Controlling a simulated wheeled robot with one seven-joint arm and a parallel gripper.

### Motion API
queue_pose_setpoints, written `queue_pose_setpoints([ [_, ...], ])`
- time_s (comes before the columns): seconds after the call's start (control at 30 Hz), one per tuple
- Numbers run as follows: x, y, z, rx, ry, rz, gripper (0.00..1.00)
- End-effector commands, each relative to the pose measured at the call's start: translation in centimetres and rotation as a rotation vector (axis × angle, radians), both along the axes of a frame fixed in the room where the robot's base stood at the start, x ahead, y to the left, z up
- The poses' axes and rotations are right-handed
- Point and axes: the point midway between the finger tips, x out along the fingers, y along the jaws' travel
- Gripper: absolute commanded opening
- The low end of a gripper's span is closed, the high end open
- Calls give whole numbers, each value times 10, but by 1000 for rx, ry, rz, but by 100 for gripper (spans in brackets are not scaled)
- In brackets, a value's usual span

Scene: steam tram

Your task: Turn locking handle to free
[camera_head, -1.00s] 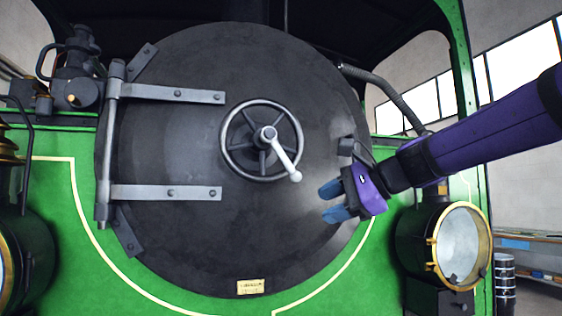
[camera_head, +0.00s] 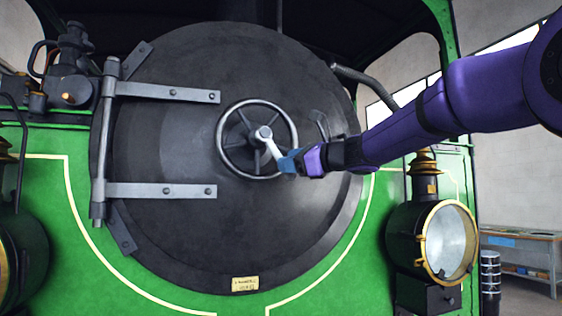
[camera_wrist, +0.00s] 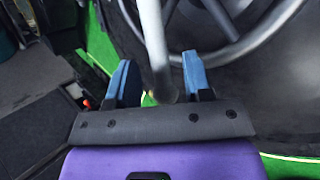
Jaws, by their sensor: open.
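The locking handle (camera_head: 273,151) is a light grey lever on the hub of a spoked handwheel (camera_head: 222,140), slanting down and to the right. Both sit at the middle of the round dark smokebox door (camera_head: 200,230). My gripper (camera_head: 287,161) is at the lever's lower end, coming from the right, and covers its tip. In the wrist view my gripper (camera_wrist: 158,80) is open, with its blue fingers apart. The handle (camera_wrist: 153,40) passes between the two fingers there, and its knobbed end lies near the finger bases. I cannot tell whether either finger touches it.
The handwheel's rim (camera_wrist: 262,40) is close beyond my fingers. A curved door grip (camera_head: 321,125) stands near my wrist. A brass-rimmed lamp (camera_head: 448,240) is at lower right, below my arm. Two strap hinges (camera_head: 165,93) cross the door's left side.

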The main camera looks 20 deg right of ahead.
Motion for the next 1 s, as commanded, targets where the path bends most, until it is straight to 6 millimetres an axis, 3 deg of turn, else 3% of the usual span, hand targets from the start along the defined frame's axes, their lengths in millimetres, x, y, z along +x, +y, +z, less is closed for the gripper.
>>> queue_pose_setpoints([
  [0.2, 19, 15, 0, -1, 0, 1, 47],
  [0.6, 23, 19, 0, -1, -1, 0, 47],
  [0.8, 23, 19, 0, -1, -1, 0, 1],
  [1.0, 23, 19, 0, -3, -1, 0, 0],
])
